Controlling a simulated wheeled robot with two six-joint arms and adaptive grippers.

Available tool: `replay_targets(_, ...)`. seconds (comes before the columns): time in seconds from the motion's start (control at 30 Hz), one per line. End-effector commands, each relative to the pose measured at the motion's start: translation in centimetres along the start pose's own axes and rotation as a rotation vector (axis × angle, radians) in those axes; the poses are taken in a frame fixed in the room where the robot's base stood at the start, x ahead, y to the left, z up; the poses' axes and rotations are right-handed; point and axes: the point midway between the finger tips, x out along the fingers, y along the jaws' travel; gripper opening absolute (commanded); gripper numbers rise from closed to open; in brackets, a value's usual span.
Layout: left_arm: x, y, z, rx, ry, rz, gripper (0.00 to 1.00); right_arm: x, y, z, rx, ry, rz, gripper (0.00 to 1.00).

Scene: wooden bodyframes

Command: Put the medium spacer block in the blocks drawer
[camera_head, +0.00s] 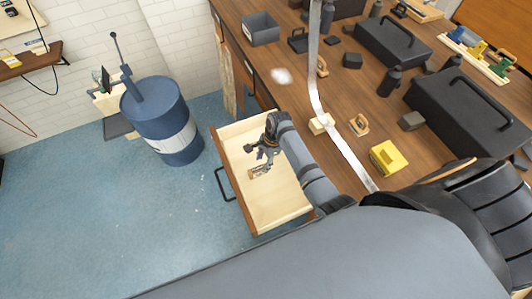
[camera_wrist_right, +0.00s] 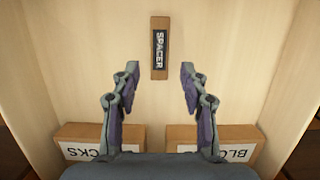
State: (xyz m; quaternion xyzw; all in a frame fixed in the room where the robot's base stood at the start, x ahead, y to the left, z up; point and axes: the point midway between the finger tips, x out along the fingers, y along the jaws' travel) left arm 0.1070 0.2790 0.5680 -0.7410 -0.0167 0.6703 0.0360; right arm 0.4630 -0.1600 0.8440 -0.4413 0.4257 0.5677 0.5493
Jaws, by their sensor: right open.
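The open drawer (camera_head: 233,200) is pale wood and pulled out from the bench. My right gripper (camera_head: 262,153) is over the drawer. In the right wrist view its two fingers (camera_wrist_right: 160,85) are open and apart, with the block beyond the fingertips and nothing between them. My left gripper is not in view.
The wooden bench (camera_head: 285,107) holds black cases (camera_head: 392,42), a grey bin (camera_head: 261,29), a yellow block (camera_head: 386,157) and several small wooden and dark blocks. A blue barrel (camera_head: 160,120) stands left of the drawer.

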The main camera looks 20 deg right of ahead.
Motion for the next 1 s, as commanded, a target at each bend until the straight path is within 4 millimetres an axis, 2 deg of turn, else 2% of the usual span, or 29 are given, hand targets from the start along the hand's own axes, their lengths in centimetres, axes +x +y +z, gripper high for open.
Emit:
replay_targets(0.03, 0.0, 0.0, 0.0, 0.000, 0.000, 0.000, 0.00, -1.4, -0.1, -0.1, -0.001, 0.003, -0.005, 0.44)
replay_targets(0.2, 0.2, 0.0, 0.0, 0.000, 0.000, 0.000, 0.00, -5.4, -0.1, -0.1, -0.001, 0.003, -0.004, 0.44)
replay_targets(0.4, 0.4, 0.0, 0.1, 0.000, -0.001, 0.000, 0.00, -8.1, -0.1, -0.1, 0.000, 0.001, -0.001, 0.44)
replay_targets(1.0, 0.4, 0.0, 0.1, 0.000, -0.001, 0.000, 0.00, -8.6, 0.0, 0.0, 0.001, 0.000, 0.000, 0.44)
